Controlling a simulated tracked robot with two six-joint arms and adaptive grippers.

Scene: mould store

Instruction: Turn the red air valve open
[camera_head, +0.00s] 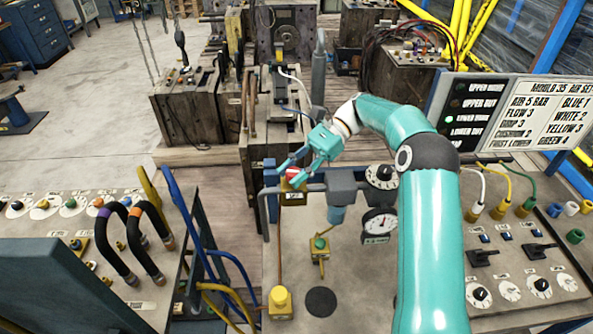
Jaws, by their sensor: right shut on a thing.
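The red air valve (293,172) is a small red knob with a white band, above a yellow labelled block (293,198) on the grey pipe at the centre. My right gripper (290,174), teal, reaches in from the right and is shut on the red valve. Its fingers cover part of the knob, so how far it is turned cannot be told. My left gripper is not in view.
A grey pipe with a blue-grey bowl (337,212), a black dial (381,177) and a pressure gauge (378,223) sit close by. Yellow knob (280,299) stands in front. Hoses and an indicator sign (476,110) are at right. Left bench (95,208) carries black curved hoses.

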